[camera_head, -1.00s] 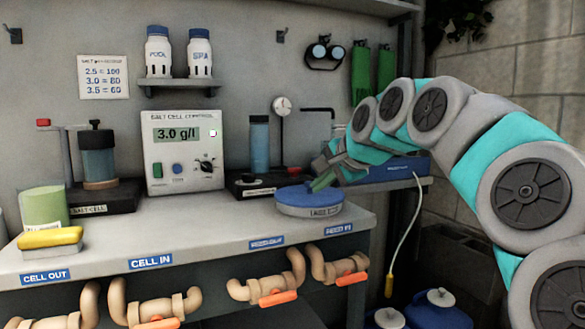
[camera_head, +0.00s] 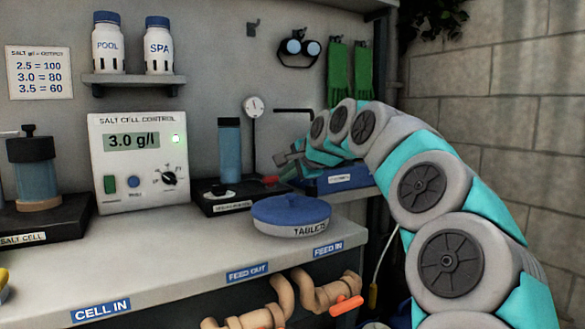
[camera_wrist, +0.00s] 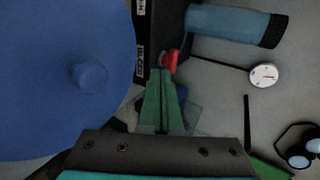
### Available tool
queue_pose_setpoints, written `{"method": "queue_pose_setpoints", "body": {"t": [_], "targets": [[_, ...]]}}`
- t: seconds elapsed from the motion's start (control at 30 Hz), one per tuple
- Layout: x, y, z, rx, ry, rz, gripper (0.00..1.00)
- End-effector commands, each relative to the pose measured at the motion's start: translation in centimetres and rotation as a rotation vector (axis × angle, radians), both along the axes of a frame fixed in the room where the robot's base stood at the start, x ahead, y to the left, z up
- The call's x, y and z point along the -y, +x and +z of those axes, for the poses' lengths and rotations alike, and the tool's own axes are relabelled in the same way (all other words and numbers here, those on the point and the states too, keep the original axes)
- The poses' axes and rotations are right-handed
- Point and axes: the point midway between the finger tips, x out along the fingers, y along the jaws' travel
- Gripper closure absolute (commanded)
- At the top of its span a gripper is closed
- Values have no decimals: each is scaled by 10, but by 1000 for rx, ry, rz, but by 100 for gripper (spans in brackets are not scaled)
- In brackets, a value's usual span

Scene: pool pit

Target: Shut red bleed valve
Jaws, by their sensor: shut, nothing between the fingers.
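The small red valve handle (camera_head: 270,181) sits at the right end of the black base (camera_head: 226,197) under the blue cylinder (camera_head: 229,150). In the wrist view the red handle (camera_wrist: 172,60) lies just beyond my green fingertips. My gripper (camera_head: 286,174) is shut and empty, reaching in from the right behind the blue-lidded tablets tub. In the wrist view my gripper (camera_wrist: 162,73) points at the handle with its fingers together. The tips look very close to the handle; I cannot tell whether they touch. The handle's lower part is partly hidden by the fingers.
The blue-lidded tablets tub (camera_head: 291,217) stands close in front of my gripper. The salt cell control box (camera_head: 139,190) reads 3.0 g/l, with a green lamp lit. A gauge (camera_head: 254,106) stands behind. Pipes with orange handles (camera_head: 347,306) are below the bench edge.

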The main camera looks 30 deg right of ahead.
Motion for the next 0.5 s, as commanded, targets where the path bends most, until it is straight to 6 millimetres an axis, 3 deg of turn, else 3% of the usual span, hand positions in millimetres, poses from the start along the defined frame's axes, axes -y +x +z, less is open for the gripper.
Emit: {"method": "queue_pose_setpoints", "body": {"t": [0.17, 0.5], "targets": [[-2, 31, -17, -1, 2, 1, 100], [-3, 66, -17, 1, 1, 1, 100]]}}
